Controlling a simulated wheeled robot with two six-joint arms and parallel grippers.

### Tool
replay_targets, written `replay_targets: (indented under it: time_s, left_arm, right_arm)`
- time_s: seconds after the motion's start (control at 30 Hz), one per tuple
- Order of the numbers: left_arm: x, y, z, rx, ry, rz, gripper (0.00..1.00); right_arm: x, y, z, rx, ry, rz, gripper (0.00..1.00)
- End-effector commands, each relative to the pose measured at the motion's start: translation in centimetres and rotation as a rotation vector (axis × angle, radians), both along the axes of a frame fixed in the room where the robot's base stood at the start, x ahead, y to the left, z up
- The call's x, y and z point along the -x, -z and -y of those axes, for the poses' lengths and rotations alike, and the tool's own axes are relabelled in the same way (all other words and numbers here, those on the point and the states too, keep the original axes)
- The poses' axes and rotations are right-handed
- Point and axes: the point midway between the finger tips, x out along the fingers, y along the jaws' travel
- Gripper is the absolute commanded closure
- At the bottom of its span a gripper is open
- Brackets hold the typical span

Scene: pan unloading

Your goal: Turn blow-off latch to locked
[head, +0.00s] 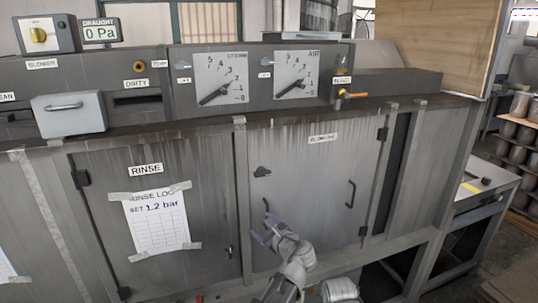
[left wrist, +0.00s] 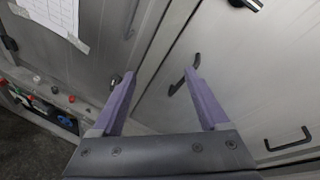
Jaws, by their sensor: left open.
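The door with the label that seems to read blow-off (head: 323,138) is a grey panel and looks shut. On its left side a small dark lever (head: 266,205), apparently its latch, sits tilted; in the left wrist view the lever (left wrist: 180,84) slants beside the right fingertip. Whether they touch I cannot tell. A dark fitting (head: 262,171) is above it, and a pull handle (head: 351,195) is at the right. My left gripper (head: 264,230), with purple fingers, is open and empty just below the lever; its fingers also show in the left wrist view (left wrist: 160,76). My right gripper is not in view.
The rinse door (head: 200,165) is on the left, with a taped paper log (head: 158,222) and a small latch (head: 230,252). Gauges (head: 217,78) and an orange-handled valve (head: 350,94) are above. A side table (head: 470,190) stands at the right.

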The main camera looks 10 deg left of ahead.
Motion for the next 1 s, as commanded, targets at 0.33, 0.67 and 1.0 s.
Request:
replay_targets:
  time_s: [0.33,0.67,1.0]
  left_arm:
    - [-4.9,-10.6,0.9,-0.591,0.204,-0.116,0.12]
    - [-5.7,-10.6,0.5,-0.61,0.208,-0.121,0.12]
    - [-9.6,-10.6,-2.1,-0.607,0.206,-0.121,0.12]
  right_arm:
    - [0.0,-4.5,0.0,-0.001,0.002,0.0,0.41]
    - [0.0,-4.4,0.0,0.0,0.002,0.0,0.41]
    - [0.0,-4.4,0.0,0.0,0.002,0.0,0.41]
